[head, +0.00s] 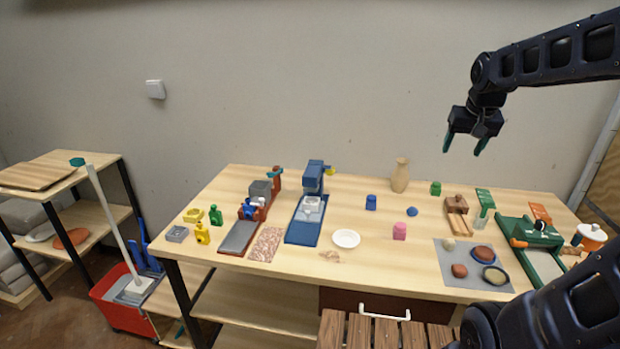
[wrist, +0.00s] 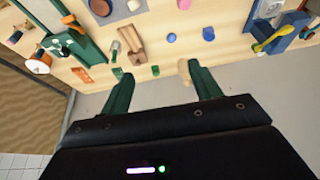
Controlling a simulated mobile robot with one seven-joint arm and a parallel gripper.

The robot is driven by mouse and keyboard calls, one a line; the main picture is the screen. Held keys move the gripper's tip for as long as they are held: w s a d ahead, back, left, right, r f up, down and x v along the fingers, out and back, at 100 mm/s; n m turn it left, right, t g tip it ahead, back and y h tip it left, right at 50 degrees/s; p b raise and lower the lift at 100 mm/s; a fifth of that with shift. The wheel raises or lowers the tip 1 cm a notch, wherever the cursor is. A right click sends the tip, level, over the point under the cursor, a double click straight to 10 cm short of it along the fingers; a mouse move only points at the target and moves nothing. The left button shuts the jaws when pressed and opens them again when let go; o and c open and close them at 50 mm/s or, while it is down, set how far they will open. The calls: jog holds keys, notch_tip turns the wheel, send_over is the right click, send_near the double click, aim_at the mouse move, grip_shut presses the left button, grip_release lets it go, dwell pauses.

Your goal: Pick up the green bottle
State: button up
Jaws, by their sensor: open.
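A small green bottle-like container (head: 215,214) stands upright on the left of the table, close to a yellow one (head: 202,233). A squat green jar (head: 435,188) stands near the table's back edge, right of the vase. I cannot tell for sure which of the two is the green bottle. My gripper (head: 463,148) is open and empty, raised above the back right of the table. Its green fingers show wide apart in the wrist view (wrist: 161,76), with nothing between them.
A tan vase (head: 400,175) stands left of the squat green jar. A blue jar (head: 371,202), a pink jar (head: 399,231) and a wooden block tool (head: 457,207) are nearby. A blue machine (head: 310,205) stands mid-left. A white plate (head: 346,239) lies near the front, with bare wood around it.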

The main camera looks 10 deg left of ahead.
jog(key=w+a+f, duration=0.2)
jog(key=w+a, duration=0.8)
jog(key=w, duration=0.3)
jog(key=w+a+f, duration=0.3)
jog(key=w+a, duration=0.7)
jog(key=w, duration=0.3)
jog(key=w+a+f, duration=0.4)
jog(key=a+f, duration=0.3)
jog(key=a, duration=0.2)
jog(key=w+a+f, duration=0.4)
jog(key=a+f, duration=0.3)
jog(key=a, duration=0.3)
jog(key=w+a+f, duration=0.4)
jog(key=a+f, duration=0.3)
jog(key=a, duration=0.2)
jog(key=x, duration=1)
jog(key=shift+s+d+f, duration=0.1)
jog(key=shift+s+d, duration=0.05)
jog(key=shift+d, duration=0.05)
jog(key=c, duration=1.1)
